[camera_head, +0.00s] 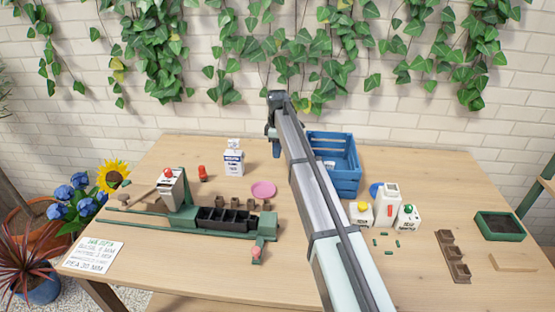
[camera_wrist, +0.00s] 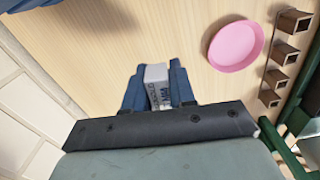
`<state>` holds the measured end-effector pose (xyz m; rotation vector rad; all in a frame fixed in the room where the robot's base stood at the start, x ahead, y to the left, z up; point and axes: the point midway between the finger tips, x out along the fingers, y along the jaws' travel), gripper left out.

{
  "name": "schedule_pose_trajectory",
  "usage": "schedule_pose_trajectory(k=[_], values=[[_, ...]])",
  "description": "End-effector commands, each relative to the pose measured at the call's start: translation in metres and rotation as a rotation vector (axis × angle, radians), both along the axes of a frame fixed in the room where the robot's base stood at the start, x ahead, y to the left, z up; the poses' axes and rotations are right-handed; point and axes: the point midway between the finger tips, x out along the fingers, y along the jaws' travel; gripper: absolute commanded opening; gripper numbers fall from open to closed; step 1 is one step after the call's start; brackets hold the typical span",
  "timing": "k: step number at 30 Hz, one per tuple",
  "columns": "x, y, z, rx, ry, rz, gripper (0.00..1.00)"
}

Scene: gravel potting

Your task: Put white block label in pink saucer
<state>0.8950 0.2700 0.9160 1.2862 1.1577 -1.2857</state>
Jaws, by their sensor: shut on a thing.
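The pink saucer (camera_head: 263,189) lies empty on the table, left of my arm in the head view. In the wrist view the pink saucer (camera_wrist: 237,46) is at the upper right, apart from my gripper. My gripper (camera_wrist: 157,82) is shut on a small white block label (camera_wrist: 157,76) with dark lettering, held between its two blue fingers above the wooden table. In the head view my gripper's fingertips and the label are hidden at the far end of my arm.
A blue crate (camera_head: 345,180) stands right of my arm. A white bottle (camera_head: 234,161) and a red-orange item (camera_head: 203,173) stand left of it. Small brown pots (camera_head: 235,204) and a green tool with a black tray (camera_head: 222,220) lie near the saucer. Bare wood separates gripper and saucer.

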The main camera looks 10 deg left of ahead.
Motion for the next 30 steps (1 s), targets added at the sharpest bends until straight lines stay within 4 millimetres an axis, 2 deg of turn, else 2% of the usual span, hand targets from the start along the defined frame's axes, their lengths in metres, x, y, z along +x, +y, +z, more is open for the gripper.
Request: schedule_pose_trajectory(k=[4, 8, 18, 20, 26, 30], values=[[-0.003, 0.001, 0.015, 0.0, -0.001, 0.002, 0.0], [-0.019, 0.007, 0.022, 0.0, 0.0, 0.015, 0.0], [-0.105, 0.033, 0.026, 0.0, 0.0, 0.088, 0.0], [-0.115, 0.036, 0.025, 0.0, 0.0, 0.098, 0.0], [-0.121, 0.039, 0.008, -0.001, 0.002, 0.105, 0.0], [-0.121, 0.039, -0.016, -0.001, 0.003, 0.105, 0.0]])
